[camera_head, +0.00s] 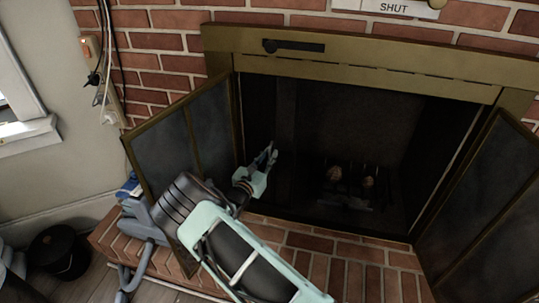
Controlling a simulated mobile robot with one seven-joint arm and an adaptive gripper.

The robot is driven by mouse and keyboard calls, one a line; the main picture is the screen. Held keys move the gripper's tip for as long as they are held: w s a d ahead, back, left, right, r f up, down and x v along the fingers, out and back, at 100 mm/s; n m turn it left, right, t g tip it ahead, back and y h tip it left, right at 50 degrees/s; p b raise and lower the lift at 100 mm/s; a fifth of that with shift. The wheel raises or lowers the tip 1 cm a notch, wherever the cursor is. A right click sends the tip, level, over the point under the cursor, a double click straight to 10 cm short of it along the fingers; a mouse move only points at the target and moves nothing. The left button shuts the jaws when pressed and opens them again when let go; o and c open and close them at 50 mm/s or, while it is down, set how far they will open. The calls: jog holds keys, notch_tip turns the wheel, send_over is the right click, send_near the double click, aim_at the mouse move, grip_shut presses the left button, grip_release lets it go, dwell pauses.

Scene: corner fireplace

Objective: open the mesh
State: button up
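The fireplace (360,70) has a brass frame around a dark opening. Its left framed door (165,140) and right framed door (490,215) both stand swung outward. A dark vertical band (286,108) at the left of the opening may be gathered mesh, but it is too dark to be sure. My gripper (271,153) is at the left part of the opening, just right of the left door and close to the lower end of this band. Its fingers are small and seen at an angle; I cannot tell whether they touch or hold anything.
A grate with logs (345,182) sits inside the opening. The brick hearth (345,270) runs along the front. A black pot (60,250) stands on the floor at left. Cables (103,60) hang on the left wall. A "SHUT" sign (393,7) is above the frame.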

jog(key=shift+r, duration=0.1)
jog(key=v, duration=1.2)
